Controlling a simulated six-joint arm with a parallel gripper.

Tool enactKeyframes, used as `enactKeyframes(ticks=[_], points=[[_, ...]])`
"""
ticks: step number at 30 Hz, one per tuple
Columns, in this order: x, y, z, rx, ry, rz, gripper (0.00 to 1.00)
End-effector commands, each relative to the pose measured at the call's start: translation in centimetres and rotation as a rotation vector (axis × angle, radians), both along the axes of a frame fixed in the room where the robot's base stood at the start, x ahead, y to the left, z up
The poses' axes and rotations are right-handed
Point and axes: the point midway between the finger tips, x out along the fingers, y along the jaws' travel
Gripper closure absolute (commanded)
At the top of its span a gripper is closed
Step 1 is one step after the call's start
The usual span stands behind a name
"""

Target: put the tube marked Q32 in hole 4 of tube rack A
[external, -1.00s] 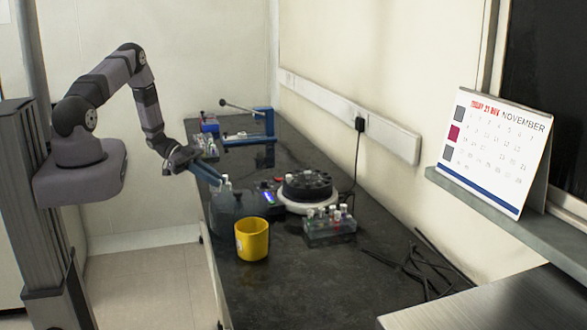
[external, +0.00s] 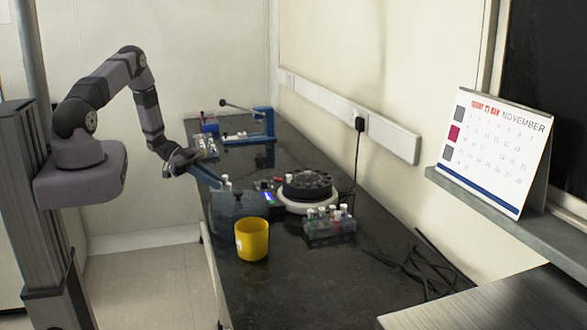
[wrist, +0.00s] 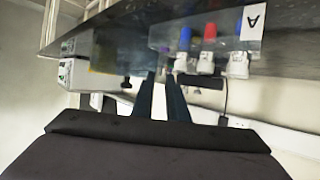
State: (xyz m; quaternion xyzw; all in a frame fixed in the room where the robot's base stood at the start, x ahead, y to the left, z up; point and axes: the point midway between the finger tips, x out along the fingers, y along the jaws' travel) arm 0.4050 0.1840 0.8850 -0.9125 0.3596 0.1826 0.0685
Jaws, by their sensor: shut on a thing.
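My gripper (external: 218,184) points down and to the right, over a grey translucent block (external: 238,204), and is shut. A white-capped tube (external: 227,181) shows at its fingertips; its lower part is hidden and I cannot read a mark on it. In the wrist view the two fingers (wrist: 162,78) are close together, and what they hold is hard to make out. A clear rack marked A (wrist: 253,22) is at the upper right there. It holds a red tube (wrist: 210,32) and blue tubes with white caps.
A yellow cup (external: 252,240) stands in front of the block. A round black-topped device (external: 307,188) is to the right. A clear rack (external: 330,229) with several tubes stands before it. Black cables (external: 415,265) lie at right. A blue-framed device (external: 250,130) stands at the back.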

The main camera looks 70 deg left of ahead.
Motion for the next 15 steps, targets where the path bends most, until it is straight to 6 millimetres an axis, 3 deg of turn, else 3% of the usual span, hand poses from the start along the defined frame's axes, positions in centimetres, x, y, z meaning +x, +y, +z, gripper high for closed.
enactKeyframes(ticks=[15], points=[[0.0, 0.0, -1.5, 0.000, 0.000, 0.000, 1.00]])
